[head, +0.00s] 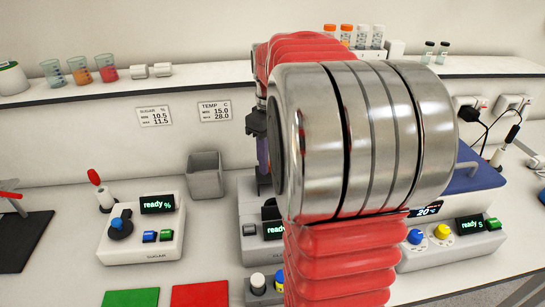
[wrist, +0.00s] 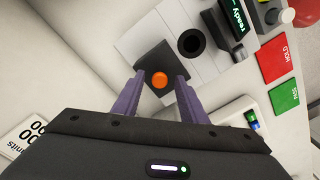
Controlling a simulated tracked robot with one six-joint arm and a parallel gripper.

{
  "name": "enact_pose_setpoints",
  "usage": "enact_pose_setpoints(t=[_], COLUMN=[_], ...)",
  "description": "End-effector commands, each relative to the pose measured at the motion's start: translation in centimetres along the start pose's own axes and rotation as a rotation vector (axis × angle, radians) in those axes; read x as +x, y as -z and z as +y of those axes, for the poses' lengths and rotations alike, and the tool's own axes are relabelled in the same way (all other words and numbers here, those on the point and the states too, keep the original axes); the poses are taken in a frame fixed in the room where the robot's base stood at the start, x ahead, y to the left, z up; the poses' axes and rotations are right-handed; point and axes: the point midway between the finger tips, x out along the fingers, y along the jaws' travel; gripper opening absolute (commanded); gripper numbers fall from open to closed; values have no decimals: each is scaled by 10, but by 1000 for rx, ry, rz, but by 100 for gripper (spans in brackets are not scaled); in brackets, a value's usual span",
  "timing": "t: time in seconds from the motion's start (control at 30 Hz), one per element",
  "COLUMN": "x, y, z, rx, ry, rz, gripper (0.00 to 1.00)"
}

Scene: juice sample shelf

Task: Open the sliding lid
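In the wrist view a dark square plate (wrist: 153,57) with a round orange knob (wrist: 160,78) lies on a pale device (wrist: 205,75); it looks like the sliding lid. A round dark well (wrist: 191,42) shows uncovered beside the plate. The purple fingers of my gripper (wrist: 160,82) stand apart on either side of the knob, with small gaps visible. In the head view my gripper (head: 262,155) points down over the middle device (head: 248,250). My own arm hides most of that device, and the lid cannot be made out there.
A green pad (head: 130,299) and a red pad (head: 200,296) lie in front. The sugar device (head: 140,245) and a grey bin (head: 205,175) stand left; another device (head: 450,248) stands right. A shelf (head: 120,88) with beakers runs along the back.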

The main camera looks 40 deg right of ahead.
Motion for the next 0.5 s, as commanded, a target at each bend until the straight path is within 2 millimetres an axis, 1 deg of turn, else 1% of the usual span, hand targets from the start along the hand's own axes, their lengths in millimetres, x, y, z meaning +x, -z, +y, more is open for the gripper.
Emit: enact_pose_setpoints(t=[0.27,0.37,0.5], x=[-2,-8,-25], y=[0,0,0], z=[0,0,0], rx=[0,0,0], ry=[0,-1,-2], rz=[-1,0,1], gripper=[39,39,39])
